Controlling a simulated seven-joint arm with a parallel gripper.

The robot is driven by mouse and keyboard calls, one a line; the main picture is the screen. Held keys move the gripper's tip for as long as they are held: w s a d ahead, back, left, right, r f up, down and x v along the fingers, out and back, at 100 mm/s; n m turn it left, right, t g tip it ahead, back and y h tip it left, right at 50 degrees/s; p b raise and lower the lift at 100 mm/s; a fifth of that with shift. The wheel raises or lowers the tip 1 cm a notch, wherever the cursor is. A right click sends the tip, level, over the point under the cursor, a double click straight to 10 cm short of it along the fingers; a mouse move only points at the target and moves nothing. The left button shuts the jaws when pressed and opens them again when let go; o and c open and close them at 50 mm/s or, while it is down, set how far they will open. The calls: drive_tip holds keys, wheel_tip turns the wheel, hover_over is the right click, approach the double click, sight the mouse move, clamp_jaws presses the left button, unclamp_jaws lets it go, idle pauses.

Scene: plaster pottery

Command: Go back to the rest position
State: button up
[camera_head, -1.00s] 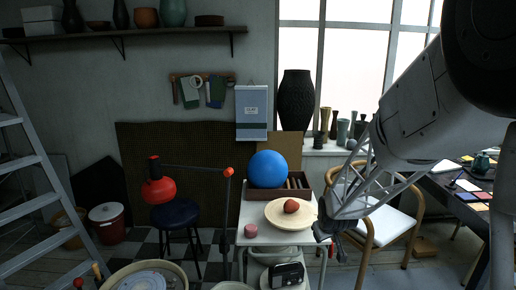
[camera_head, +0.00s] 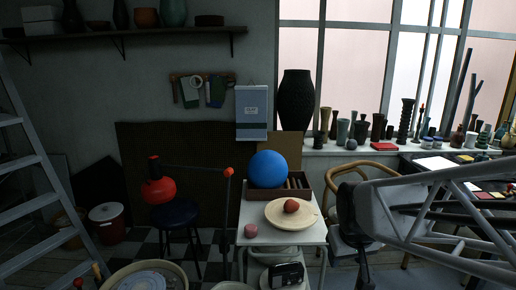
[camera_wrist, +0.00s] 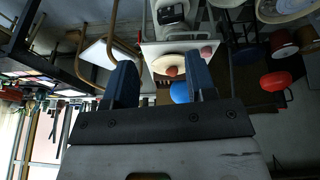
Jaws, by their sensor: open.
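My gripper shows in the wrist view (camera_wrist: 162,72), with its two blue-grey fingers spread apart and nothing between them. In the head view my arm reaches in from the right, over the chair, and its dark end hangs to the right of the small white table (camera_head: 282,234). The wrist view is turned over and shows that table from a distance, beyond the fingers. A cream plate (camera_head: 290,214) with a red-brown ball (camera_head: 291,205) on it stands on the table. A pink round piece (camera_head: 250,230) lies at its front left.
A blue ball (camera_head: 268,169) sits at a dark tray (camera_head: 305,191) at the table's back. A wooden chair (camera_head: 337,176) is partly behind my arm. Vases, including a tall black one (camera_head: 296,100), line the windowsill. A stepladder (camera_head: 30,150) stands at the left.

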drive_tip(key=s+r+m+g, duration=0.1)
drive_tip(key=s+r, duration=0.1)
drive_tip(key=s, duration=1.2)
drive_tip(key=shift+a+r, duration=0.15)
drive_tip(key=shift+a, duration=0.3)
drive_tip(key=shift+s, duration=0.1)
